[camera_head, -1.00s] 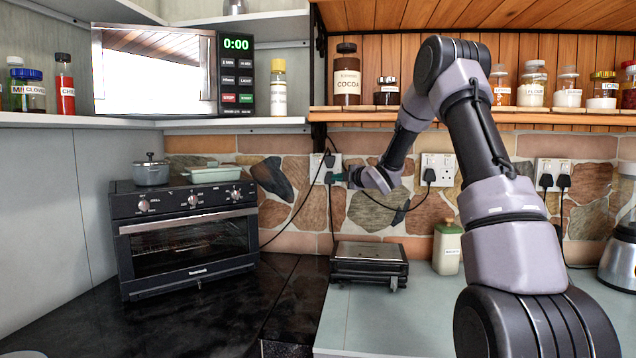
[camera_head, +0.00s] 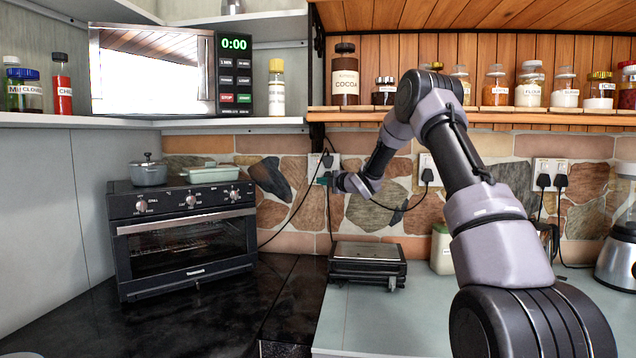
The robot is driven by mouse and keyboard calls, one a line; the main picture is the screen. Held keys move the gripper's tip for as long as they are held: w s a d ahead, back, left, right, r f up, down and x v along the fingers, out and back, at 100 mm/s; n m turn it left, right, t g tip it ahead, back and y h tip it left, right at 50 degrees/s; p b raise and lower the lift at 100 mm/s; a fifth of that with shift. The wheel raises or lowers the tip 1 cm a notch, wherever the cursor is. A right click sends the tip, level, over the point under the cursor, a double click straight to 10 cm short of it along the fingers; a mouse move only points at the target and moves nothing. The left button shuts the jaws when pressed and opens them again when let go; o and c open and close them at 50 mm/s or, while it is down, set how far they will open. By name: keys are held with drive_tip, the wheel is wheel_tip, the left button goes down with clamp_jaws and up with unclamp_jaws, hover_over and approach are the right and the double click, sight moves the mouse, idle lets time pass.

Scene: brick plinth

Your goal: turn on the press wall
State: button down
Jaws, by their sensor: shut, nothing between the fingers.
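The press (camera_head: 367,268), a dark flat appliance with a grey top, sits on the counter below the wall sockets. A white double wall socket (camera_head: 316,162) is on the stone wall above and left of it, with dark plugs and cables at it. My gripper (camera_head: 323,181) is shut and empty at the lower part of this socket. Its small teal-dark tips overlap the socket in the picture; I cannot tell whether they touch it. The socket's switches are too small or hidden to read.
A second socket (camera_head: 427,172) is partly behind my arm, and a third (camera_head: 551,174) is at right. The oven (camera_head: 185,240) stands left. A spice shelf (camera_head: 560,115) runs above. A jar (camera_head: 441,252) and blender (camera_head: 619,245) stand right.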

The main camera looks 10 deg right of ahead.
sight(314, 180)
drive_tip(key=w, duration=0.7)
drive_tip(key=shift+a+f, duration=0.2)
drive_tip(key=shift+f, duration=0.2)
drive_tip(key=shift+w+d+f, duration=0.15)
drive_tip(key=shift+w, duration=0.15)
drive_tip(key=shift+d, duration=0.1)
drive_tip(key=shift+d+f, duration=0.1)
